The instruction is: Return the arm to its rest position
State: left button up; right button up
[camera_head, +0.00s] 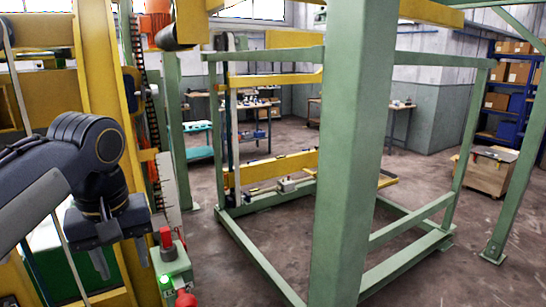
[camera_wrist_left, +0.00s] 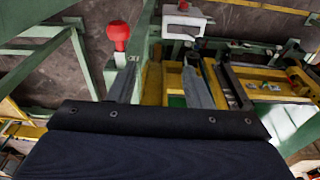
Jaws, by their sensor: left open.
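My left arm comes in from the left in the head view. Its dark gripper (camera_head: 125,263) points downward with its two grey fingers apart and nothing visible between them. In the left wrist view the two fingers (camera_wrist_left: 158,66) also stand apart and empty. The gripper is just left of a small green control box (camera_head: 176,266) with a green light and red knobs. I cannot tell how wide the gap to the box is. A red knob (camera_wrist_left: 118,34) shows beyond the left finger in the left wrist view. My right gripper is not in view.
A thick green post (camera_head: 352,150) of a large frame crosses the middle of the head view. Yellow machine uprights (camera_head: 103,60) stand close behind my left arm. A wooden crate (camera_head: 484,170) and blue shelves (camera_head: 513,90) are at the far right. Open floor lies between.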

pick_arm(q)
jog(key=s+d+f+m+t+h, duration=0.1)
jog(key=s+f+m+t+h, duration=0.1)
jog(key=s+f, duration=0.5)
jog(key=s+d+f+m+t+h, duration=0.2)
jog(key=s+f, duration=0.5)
jog(key=f, duration=0.6)
jog(key=shift+d, duration=0.25)
jog(key=shift+s, duration=0.1)
